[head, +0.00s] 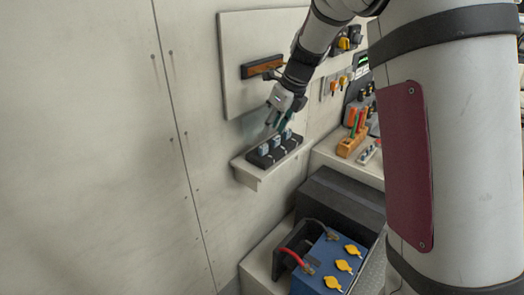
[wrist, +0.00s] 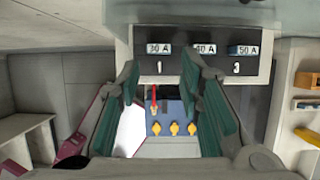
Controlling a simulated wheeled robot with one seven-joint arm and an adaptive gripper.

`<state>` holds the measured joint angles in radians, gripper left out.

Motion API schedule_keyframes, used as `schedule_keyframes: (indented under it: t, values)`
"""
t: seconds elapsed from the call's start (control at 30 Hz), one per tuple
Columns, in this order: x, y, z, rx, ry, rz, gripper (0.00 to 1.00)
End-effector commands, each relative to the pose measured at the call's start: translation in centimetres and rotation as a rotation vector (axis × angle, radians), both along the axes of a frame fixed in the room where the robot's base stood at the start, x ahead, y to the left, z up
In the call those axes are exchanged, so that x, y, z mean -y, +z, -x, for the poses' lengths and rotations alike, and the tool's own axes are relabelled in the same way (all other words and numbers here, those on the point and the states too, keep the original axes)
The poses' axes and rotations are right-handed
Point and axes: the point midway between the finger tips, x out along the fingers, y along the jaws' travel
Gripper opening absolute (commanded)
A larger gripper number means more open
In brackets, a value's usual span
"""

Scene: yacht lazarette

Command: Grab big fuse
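Three fuses stand in a row in a black holder (head: 275,151) on a small wall shelf in the head view. The wrist view shows their faces at the top: a 30 A fuse (wrist: 158,49) above number 1, a 40 A fuse (wrist: 205,49) in the middle, and a 50 A fuse (wrist: 243,50) above number 3. I cannot tell from size which is biggest. My gripper (head: 277,118) is just above the holder, pointing down. In the wrist view my gripper (wrist: 160,76) has its green-padded fingers apart with nothing between them. The right finger partly covers the holder's middle.
A blue battery (head: 325,266) with yellow caps and a red cable sits below the shelf (head: 252,174). An orange rack (head: 351,145) stands on the right-hand counter. The left wall is bare.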

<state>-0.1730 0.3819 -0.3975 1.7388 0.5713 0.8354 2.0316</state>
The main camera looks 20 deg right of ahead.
Motion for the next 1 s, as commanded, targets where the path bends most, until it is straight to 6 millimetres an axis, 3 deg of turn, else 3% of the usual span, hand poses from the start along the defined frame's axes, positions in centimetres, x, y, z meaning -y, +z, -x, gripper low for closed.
schedule_keyframes:
  t: [0.63,0.97,1.0]
  values:
    - [-1.6,-6.5,-2.0,-0.002,0.000,0.000,0.33]
    - [-1.8,-7.3,-2.4,0.001,0.002,0.000,0.33]
    - [-1.8,-7.3,-2.4,0.001,0.002,0.000,0.29]
